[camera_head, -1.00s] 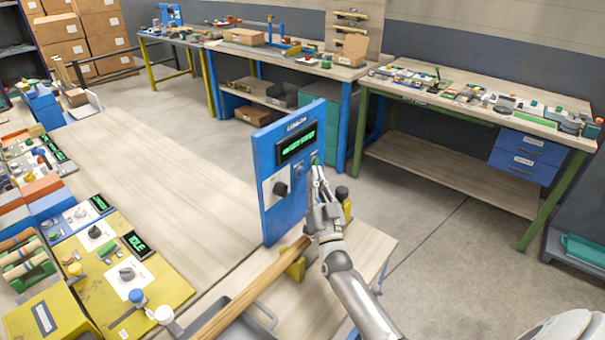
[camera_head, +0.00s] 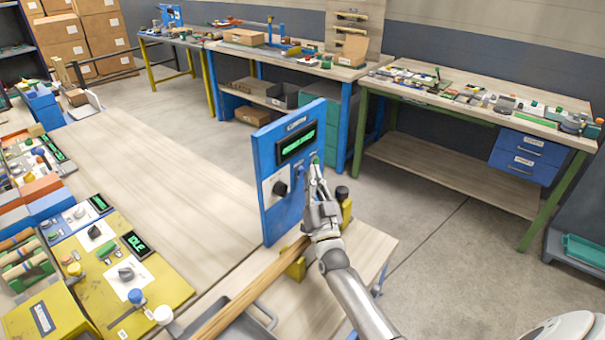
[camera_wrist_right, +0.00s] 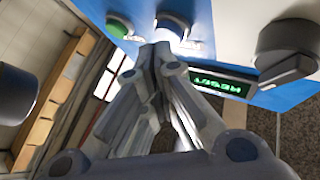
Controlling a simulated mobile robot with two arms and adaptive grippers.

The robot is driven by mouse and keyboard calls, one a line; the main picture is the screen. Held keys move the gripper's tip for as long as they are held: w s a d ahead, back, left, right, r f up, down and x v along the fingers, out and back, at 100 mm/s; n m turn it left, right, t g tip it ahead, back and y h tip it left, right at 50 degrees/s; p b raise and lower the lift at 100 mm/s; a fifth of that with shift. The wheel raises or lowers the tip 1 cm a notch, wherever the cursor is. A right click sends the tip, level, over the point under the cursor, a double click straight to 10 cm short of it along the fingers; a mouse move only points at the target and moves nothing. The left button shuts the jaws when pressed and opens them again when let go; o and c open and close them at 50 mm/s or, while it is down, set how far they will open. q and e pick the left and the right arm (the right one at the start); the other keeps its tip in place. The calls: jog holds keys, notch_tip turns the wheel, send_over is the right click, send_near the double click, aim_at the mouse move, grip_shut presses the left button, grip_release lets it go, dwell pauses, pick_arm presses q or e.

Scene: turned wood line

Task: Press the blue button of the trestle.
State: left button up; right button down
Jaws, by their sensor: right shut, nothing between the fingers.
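The trestle's upright blue panel (camera_head: 267,160) stands at the middle of the head view, with a green-lettered display (camera_head: 297,143), a dark knob (camera_head: 280,188) and a green button (camera_head: 316,160). My right gripper (camera_head: 315,174) is shut and empty, its tips right at the panel just below the green button. In the wrist view the tips (camera_wrist_right: 160,52) lie over the lower edge of a button (camera_wrist_right: 173,24) on a bright plate, between the green button (camera_wrist_right: 117,29) and the knob (camera_wrist_right: 288,42). Contact cannot be told. My left gripper is not in view.
A long wooden bar (camera_head: 250,290) runs beside my right forearm at the front. A yellow console (camera_head: 120,265) with knobs and a display stands at left. Workbenches with small parts line the back; the wooden tabletop (camera_head: 150,170) left of the panel is mostly clear.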

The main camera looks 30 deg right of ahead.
jog(key=shift+w+a, duration=0.15)
jog(key=shift+w, duration=0.2)
dwell(0.6)
jog(key=shift+s, duration=0.1)
jog(key=shift+s+d, duration=0.3)
jog(key=shift+s, duration=0.35)
jog(key=shift+s+d+p, duration=0.3)
jog(key=shift+s+p, duration=0.1)
jog(key=shift+s, duration=0.35)
jog(key=shift+s+d+p, duration=0.35)
jog(key=shift+s+p, duration=0.05)
jog(key=shift+s, duration=0.4)
jog(key=shift+s+d+p, duration=0.3)
jog(key=shift+s+p, duration=0.1)
jog(key=shift+s, duration=0.35)
